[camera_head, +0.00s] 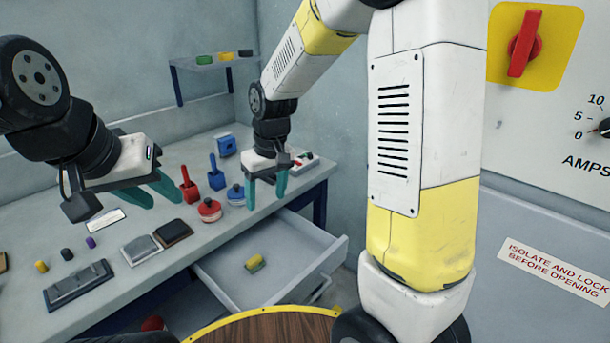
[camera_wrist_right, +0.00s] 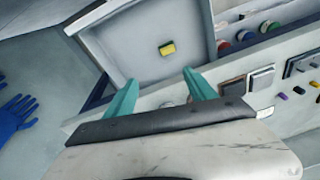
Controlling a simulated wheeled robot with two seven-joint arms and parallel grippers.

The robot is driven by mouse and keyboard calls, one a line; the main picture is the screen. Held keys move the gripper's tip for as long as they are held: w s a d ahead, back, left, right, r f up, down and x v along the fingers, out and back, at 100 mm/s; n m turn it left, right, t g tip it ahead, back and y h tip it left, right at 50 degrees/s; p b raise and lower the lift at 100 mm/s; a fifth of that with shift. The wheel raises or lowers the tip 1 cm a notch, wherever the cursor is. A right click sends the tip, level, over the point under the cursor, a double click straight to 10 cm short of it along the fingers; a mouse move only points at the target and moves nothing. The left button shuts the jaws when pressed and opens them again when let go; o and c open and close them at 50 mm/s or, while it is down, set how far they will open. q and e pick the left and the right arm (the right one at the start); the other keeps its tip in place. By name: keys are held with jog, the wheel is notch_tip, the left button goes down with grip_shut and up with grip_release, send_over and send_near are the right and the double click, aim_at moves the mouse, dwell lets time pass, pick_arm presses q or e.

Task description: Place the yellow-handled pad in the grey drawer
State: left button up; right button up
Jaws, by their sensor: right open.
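The yellow-handled pad (camera_head: 254,263) lies on the floor of the open grey drawer (camera_head: 222,281), with its yellow part up and a green edge showing below. In the right wrist view the pad (camera_wrist_right: 167,48) lies inside the drawer (camera_wrist_right: 120,40), beyond my fingertips and apart from them. My right gripper (camera_head: 267,184) is open and empty, above the back of the drawer near the table's edge. Its teal fingers also show spread in the right wrist view (camera_wrist_right: 160,76). My left gripper (camera_head: 158,193) is open and empty above the table.
Red and blue handled tools (camera_head: 190,186) and round-lidded pots (camera_head: 209,210) stand on the table near my grippers. Flat pads (camera_head: 142,250) and small coloured pegs lie toward the front left. A wall shelf (camera_head: 215,63) is behind. A blue glove (camera_wrist_right: 17,113) lies at the wrist view's left.

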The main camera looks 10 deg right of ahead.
jog(key=s+d+r+m+t, duration=0.2)
jog(key=s+d+r, duration=0.3)
jog(key=s+r, duration=0.2)
jog(key=s+d+r+m+t, duration=0.2)
jog(key=s+d+r, duration=0.3)
jog(key=s+r, duration=0.2)
jog(key=s, duration=0.2)
jog(key=shift+s+d+r+m+t+y, duration=0.15)
jog(key=shift+s+d+m+t+y, duration=0.15)
jog(key=shift+s+d+t+y, duration=0.1)
